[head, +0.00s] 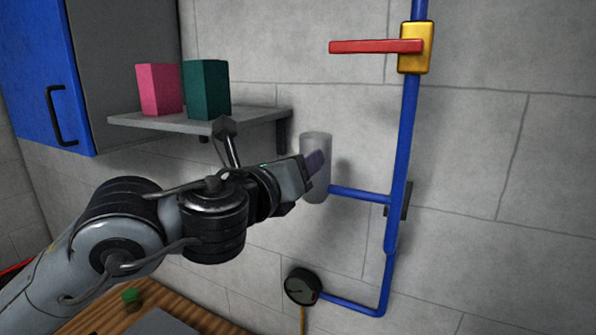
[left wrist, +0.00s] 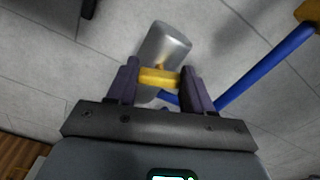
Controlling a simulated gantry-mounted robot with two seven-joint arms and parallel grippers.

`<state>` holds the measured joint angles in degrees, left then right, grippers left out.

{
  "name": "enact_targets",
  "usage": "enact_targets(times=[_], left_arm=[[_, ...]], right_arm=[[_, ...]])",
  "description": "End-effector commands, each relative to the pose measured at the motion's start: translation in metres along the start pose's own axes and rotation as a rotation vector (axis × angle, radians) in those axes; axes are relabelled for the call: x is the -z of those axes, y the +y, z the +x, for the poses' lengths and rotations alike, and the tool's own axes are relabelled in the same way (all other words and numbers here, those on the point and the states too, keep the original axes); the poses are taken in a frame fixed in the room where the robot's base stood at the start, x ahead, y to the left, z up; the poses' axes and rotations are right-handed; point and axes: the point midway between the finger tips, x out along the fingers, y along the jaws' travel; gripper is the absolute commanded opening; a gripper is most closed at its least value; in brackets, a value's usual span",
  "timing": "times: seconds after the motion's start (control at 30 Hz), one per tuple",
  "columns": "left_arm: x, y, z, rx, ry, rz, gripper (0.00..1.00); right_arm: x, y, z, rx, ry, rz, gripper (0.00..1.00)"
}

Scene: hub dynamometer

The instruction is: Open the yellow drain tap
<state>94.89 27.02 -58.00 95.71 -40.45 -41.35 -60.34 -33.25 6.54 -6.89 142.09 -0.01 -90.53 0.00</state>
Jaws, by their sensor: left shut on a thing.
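The yellow drain tap (left wrist: 158,77) shows in the left wrist view as a small yellow bar in front of a grey translucent cylinder (left wrist: 164,45). My left gripper (left wrist: 159,84) has one purple finger on each side of the tap and is shut on it. In the head view my left gripper (head: 315,163) reaches in from the left to the translucent cylinder (head: 317,188) on the wall pipe. The tap itself is hidden there behind the gripper. My right gripper is in neither view.
A blue pipe (head: 400,160) runs down the wall, with a yellow valve body (head: 416,47) and its red lever (head: 375,46) high up. A round gauge (head: 302,287) is low. A shelf (head: 150,121) holds a pink block (head: 159,89) and a green block (head: 206,89).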

Motion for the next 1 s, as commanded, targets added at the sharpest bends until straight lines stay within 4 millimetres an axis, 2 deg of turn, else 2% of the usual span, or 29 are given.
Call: enact_targets(times=[0.4, 1.0], left_arm=[[0.001, 0.002, 0.000, 0.000, 0.000, -0.401, 0.21], [0.001, 0.004, 0.000, -0.001, -0.001, -0.946, 0.21]], right_arm=[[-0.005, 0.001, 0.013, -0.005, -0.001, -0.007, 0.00], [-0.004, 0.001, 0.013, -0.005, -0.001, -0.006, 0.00]])
